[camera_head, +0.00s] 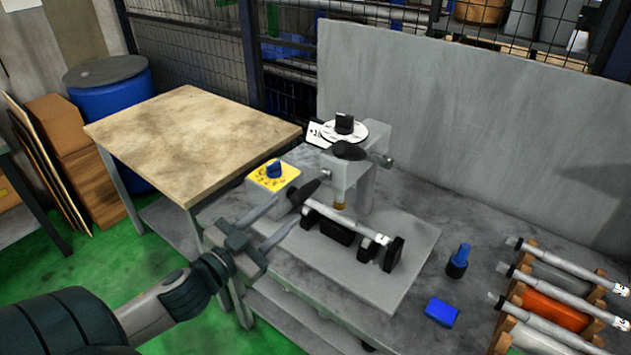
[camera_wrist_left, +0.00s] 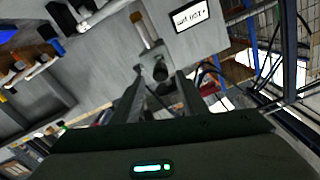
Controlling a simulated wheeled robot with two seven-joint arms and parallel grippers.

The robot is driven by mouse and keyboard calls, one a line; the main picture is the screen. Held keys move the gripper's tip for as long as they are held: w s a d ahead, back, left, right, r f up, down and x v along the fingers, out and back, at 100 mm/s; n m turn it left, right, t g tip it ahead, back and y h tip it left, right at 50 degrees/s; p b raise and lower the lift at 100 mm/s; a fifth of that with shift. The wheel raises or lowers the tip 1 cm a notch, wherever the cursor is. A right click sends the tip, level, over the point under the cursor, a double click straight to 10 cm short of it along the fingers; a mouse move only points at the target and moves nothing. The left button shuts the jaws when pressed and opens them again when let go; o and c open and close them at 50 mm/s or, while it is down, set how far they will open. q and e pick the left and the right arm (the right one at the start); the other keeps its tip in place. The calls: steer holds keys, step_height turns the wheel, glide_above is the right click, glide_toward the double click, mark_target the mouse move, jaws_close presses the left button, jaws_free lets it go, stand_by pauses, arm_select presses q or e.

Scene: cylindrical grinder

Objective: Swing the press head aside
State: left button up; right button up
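The press head (camera_head: 345,172) is a grey block above the grey base plate (camera_head: 400,285), with a white dial (camera_head: 344,131) on top. A dark handle knob (camera_head: 304,192) sticks out from it toward my left gripper (camera_head: 286,212). That gripper is open, its two fingers pointing at the knob. In the left wrist view the round knob end (camera_wrist_left: 160,72) shows between the fingertips, with no visible contact. A metal shaft (camera_head: 345,222) lies on black supports below the head. My right gripper is not in view.
A yellow control panel (camera_head: 273,176) with a blue knob sits beside the press, near my left gripper. A blue-and-black tool (camera_head: 459,262), a blue block (camera_head: 441,312) and a rack of shafts (camera_head: 560,300) stand right. A wooden-topped table (camera_head: 190,140) is left; a grey panel (camera_head: 480,120) stands behind.

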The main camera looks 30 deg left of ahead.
mark_target(316, 184)
arm_select(q)
steer(key=w+p, duration=0.1)
steer(key=w, duration=0.2)
steer(key=w+p, duration=0.1)
steer(key=w, duration=0.3)
steer(key=w+p, duration=0.1)
steer(key=w, duration=0.2)
steer(key=shift+w+d+r, duration=0.15)
steer(key=shift+w+d, duration=0.25)
steer(key=shift+w+d+p, duration=0.1)
steer(key=shift+w+p, duration=0.45)
steer(key=shift+w, duration=0.4)
jaws_close()
